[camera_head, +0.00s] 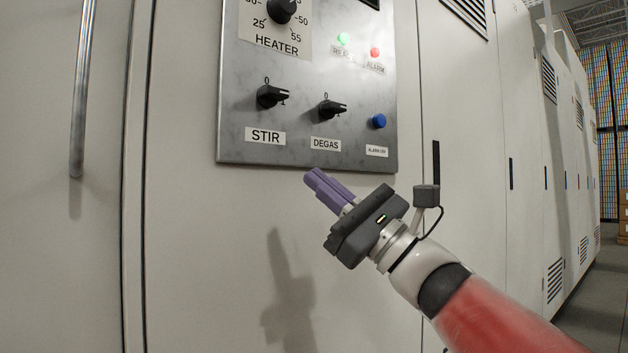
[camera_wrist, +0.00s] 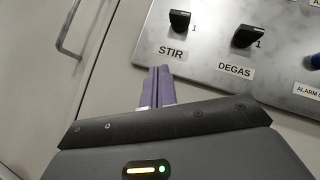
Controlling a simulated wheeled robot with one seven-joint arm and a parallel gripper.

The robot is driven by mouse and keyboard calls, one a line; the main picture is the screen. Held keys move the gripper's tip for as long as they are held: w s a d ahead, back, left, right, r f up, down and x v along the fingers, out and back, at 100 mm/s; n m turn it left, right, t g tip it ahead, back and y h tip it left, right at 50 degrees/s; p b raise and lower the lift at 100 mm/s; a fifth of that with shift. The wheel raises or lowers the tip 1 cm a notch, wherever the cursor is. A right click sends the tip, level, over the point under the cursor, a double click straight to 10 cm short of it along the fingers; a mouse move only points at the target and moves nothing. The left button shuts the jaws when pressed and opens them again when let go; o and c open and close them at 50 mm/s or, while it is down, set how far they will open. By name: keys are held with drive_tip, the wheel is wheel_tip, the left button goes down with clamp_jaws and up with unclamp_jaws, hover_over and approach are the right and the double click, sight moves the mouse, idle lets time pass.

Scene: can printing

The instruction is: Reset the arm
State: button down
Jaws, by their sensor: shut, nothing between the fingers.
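My gripper (camera_head: 316,180) has purple fingers, pressed together and empty. In the head view it is in front of the cabinet, just below the lower edge of the metal control panel (camera_head: 236,146). My arm reaches in from the lower right. In the wrist view the closed fingers (camera_wrist: 159,84) point up toward the STIR label. On the panel are the STIR knob (camera_head: 269,96), the DEGAS knob (camera_head: 331,108) and the HEATER dial (camera_head: 282,10). Both lower knobs point right, toward 1. The gripper appears apart from all of them.
A blue button (camera_head: 378,121) sits right of the DEGAS knob. A green light (camera_head: 343,38) and a red light (camera_head: 375,52) are above. A vertical metal handle (camera_head: 82,90) projects at the left. The cabinet face below the panel is bare, with my arm's shadow on it.

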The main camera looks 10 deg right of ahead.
drive_tip(key=shift+f, duration=0.1)
drive_tip(key=s+a+f+n+g+h, duration=0.2)
drive_tip(key=a+f+n+h, duration=0.15)
drive_tip(key=f, duration=0.55)
drive_tip(key=s+a+f+n+g+h, duration=0.2)
drive_tip(key=f+h, duration=0.2)
drive_tip(key=f, duration=0.5)
drive_tip(key=s+d+f+n+g+h, duration=0.1)
drive_tip(key=s+f+n+h, duration=0.15)
drive_tip(key=f, duration=0.45)
drive_tip(key=s+d+f+n+g+h, duration=0.2)
drive_tip(key=s+f+h, duration=0.15)
drive_tip(key=f, duration=0.45)
drive_tip(key=s+d+f+n+h, duration=0.7)
drive_tip(key=d+f+h, duration=0.2)
drive_tip(key=d+f, duration=0.3)
wheel_tip(320, 180, up, 12)
drive_tip(key=p, duration=1.3)
drive_tip(key=shift+a+r+g, duration=0.15)
drive_tip(key=shift+a+g, duration=0.1)
drive_tip(key=shift+g, duration=0.05)
